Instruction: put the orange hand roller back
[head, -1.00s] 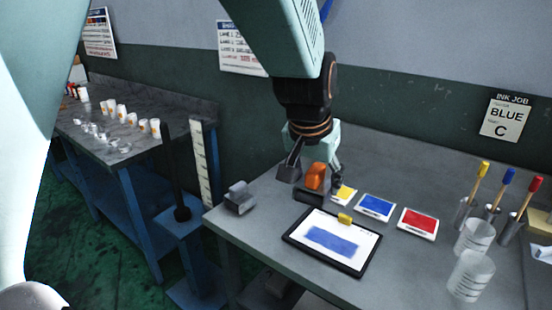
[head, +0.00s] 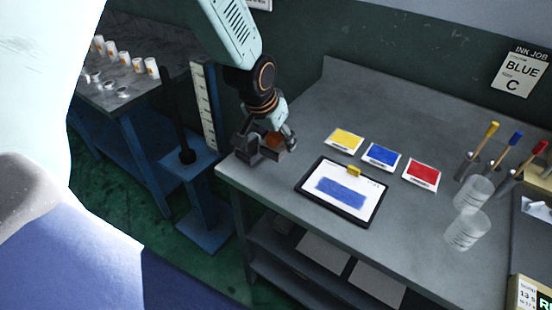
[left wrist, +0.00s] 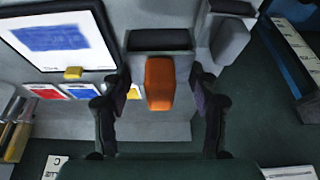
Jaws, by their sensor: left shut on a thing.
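The orange hand roller (head: 273,141) is in my left gripper (head: 268,143), low over the near left corner of the grey table in the head view. The left wrist view shows its orange handle (left wrist: 160,84) between the fingers of my left gripper (left wrist: 162,95), with a dark roller part above it in the picture. In the head view the gripper largely hides that spot, so I cannot tell whether roller and holder touch. My right gripper is not in view.
A black-framed tablet (head: 342,192) with a blue print lies right of the gripper. Yellow (head: 345,140), blue (head: 382,156) and red (head: 421,174) ink cards lie behind it. Clear cups (head: 467,228) stand farther right. A blue stand (head: 205,225) with a white scale is left of the table.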

